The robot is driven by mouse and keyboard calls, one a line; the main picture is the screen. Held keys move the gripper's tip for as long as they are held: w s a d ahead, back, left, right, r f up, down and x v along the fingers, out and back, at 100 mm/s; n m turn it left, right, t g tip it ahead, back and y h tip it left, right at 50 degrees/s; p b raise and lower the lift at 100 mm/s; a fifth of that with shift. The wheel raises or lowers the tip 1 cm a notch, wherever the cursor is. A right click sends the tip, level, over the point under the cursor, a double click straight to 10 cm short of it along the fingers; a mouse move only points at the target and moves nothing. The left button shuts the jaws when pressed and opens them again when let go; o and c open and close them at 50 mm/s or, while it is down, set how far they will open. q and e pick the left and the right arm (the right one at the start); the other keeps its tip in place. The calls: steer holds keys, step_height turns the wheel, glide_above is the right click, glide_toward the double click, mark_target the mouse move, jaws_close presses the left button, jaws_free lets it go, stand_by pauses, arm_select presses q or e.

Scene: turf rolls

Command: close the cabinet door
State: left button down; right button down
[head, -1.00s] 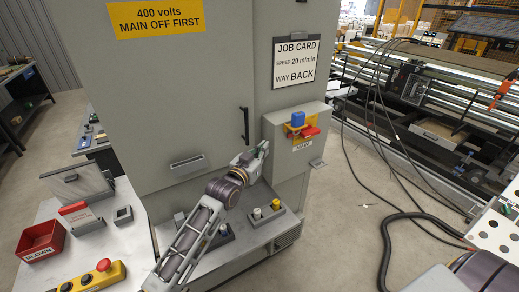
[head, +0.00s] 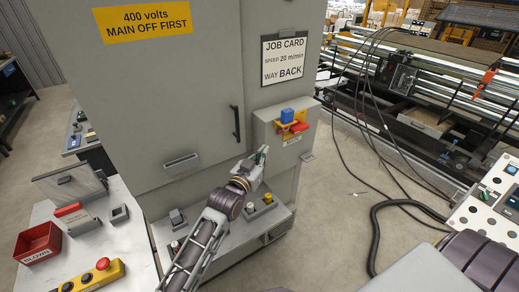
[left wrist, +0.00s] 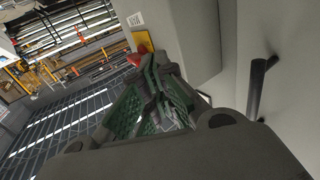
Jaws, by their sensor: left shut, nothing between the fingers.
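The grey cabinet door (head: 185,90) fills the left of the cabinet front in the head view and looks flush or nearly so; I cannot tell whether a small gap remains. Its black bar handle (head: 237,122) is near its right edge and also shows at the right of the left wrist view (left wrist: 257,88). My left gripper (head: 263,154) is shut and empty, in front of the cabinet, below and right of the handle and apart from it. Its green-padded fingers (left wrist: 165,95) show in the left wrist view. My right gripper is out of view.
A box with a red and blue main switch (head: 290,122) sticks out just right of my left gripper. Below is a ledge with push buttons (head: 265,201). A red bin (head: 38,243) and a yellow button box (head: 93,275) stand on the left table. Cables (head: 375,235) lie on the right floor.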

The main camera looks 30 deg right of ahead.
arm_select(q)
steer(key=shift+s+d+p, duration=0.15)
steer(key=shift+s+p, duration=0.2)
steer(key=shift+s, duration=0.95)
steer(key=shift+s+d+p, duration=0.15)
steer(key=shift+s+p, duration=0.2)
steer(key=shift+s, duration=0.95)
